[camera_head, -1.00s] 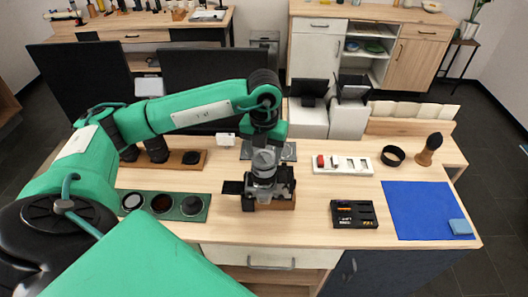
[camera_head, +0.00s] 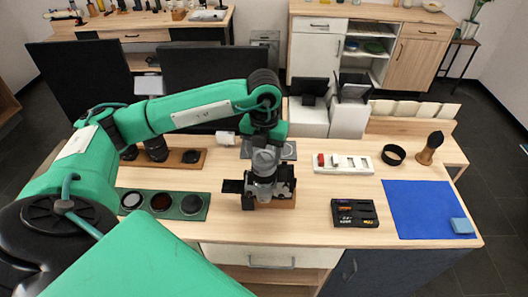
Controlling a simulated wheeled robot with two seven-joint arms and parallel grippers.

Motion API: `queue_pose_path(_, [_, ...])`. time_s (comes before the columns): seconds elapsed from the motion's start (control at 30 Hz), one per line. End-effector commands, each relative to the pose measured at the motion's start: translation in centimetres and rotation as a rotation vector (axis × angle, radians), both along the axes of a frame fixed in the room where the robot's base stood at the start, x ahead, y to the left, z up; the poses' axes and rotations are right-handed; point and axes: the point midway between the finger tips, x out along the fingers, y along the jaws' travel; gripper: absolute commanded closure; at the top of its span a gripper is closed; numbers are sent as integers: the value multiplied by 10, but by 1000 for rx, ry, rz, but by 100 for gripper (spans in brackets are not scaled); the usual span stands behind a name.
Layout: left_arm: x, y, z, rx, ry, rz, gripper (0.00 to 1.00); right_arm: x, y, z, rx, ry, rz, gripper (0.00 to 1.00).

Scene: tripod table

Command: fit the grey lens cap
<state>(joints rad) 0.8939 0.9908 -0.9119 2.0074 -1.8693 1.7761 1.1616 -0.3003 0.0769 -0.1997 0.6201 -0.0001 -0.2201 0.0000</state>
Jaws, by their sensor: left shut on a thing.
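My left gripper (camera_head: 264,186) points down over the dark camera (camera_head: 285,186), which stands on a small wooden block (camera_head: 284,204) in the middle of the table. The gripper is shut on a grey round thing that looks like the grey lens cap; the hand mostly hides it. It is right at the camera's top, and I cannot tell whether it touches. The lens front is hidden too. My right gripper is not in view.
Left is a green tray (camera_head: 148,212) with three round discs. Behind it is a wooden board (camera_head: 202,154) with dark round pieces. To the right are a white holder (camera_head: 330,170), a black tray (camera_head: 340,219), a black ring (camera_head: 393,155), a brush (camera_head: 430,148) and a blue mat (camera_head: 415,210).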

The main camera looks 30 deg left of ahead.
Motion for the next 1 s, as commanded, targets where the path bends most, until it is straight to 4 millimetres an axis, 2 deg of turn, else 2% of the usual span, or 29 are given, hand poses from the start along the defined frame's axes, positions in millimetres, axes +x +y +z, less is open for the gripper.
queue_pose_path(0.23, [-1,0,-2,0,3,-1,72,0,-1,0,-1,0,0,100])
queue_pose_path(0.27, [-1,0,-2,0,3,-1,36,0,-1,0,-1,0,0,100])
queue_pose_path(0.37, [-1,0,-2,0,3,-1,17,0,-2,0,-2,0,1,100])
queue_pose_path(0.57, [0,0,-1,0,2,0,17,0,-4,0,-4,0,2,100])
queue_pose_path(0.63, [0,0,-1,0,2,0,6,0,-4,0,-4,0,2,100])
queue_pose_path(1.0, [0,0,3,0,1,0,6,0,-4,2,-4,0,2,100])
